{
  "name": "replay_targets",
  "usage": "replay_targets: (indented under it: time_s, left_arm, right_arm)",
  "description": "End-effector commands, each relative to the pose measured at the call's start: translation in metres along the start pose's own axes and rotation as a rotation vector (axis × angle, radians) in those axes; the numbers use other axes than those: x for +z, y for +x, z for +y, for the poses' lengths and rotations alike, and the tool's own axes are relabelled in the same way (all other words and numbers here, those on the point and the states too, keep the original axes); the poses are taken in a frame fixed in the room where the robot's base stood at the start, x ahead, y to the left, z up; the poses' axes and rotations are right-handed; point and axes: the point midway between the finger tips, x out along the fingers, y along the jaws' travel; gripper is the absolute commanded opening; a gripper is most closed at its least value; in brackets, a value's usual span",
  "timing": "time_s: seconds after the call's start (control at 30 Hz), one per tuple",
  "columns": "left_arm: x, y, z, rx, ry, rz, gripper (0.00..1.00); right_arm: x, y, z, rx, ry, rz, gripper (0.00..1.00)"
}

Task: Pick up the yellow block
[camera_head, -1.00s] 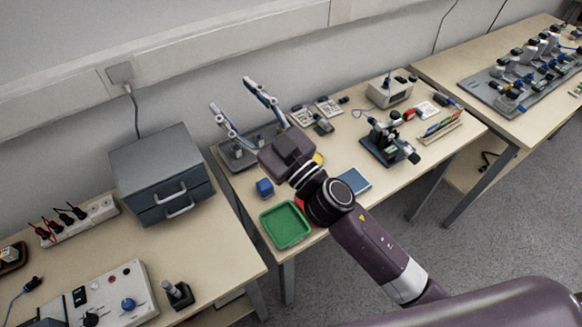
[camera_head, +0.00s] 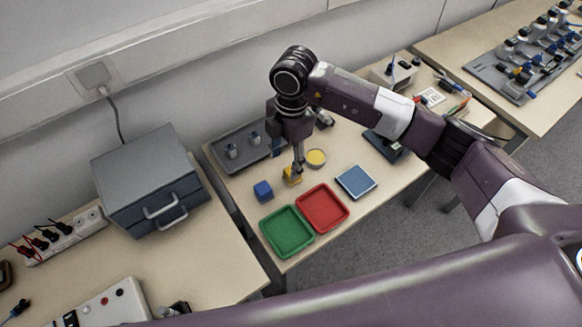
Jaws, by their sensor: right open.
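The yellow block (camera_head: 291,176) sits on the wooden table, right of a blue block (camera_head: 263,191) and behind the red tray. My right gripper (camera_head: 297,169) points down at the yellow block, with its fingertips at the block's top and partly covering it. It is open; whether the fingers touch the block I cannot tell. My left gripper is not in view.
A green tray (camera_head: 287,252) and a red tray (camera_head: 344,217) lie at the table's front edge. A blue flat square (camera_head: 356,182) and a yellow round dish (camera_head: 315,157) are near. A grey tray with metal weights (camera_head: 217,155) stands behind. A grey drawer cabinet (camera_head: 133,158) is left.

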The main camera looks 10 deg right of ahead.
Motion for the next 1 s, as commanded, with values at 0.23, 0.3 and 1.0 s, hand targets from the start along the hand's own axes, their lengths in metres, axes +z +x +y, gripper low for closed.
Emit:
replay_targets:
  time_s: [0.23,0.3,1.0]
  left_arm:
    - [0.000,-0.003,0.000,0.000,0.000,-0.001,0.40]
    - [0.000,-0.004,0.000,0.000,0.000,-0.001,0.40]
    - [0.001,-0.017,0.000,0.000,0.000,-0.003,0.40]
  right_arm:
    - [0.024,0.009,-0.005,-0.028,0.048,-0.081,0.51]
    - [0.024,0.017,-0.005,-0.027,0.048,-0.080,0.51]
    - [0.022,0.074,-0.005,-0.023,0.044,-0.076,0.50]
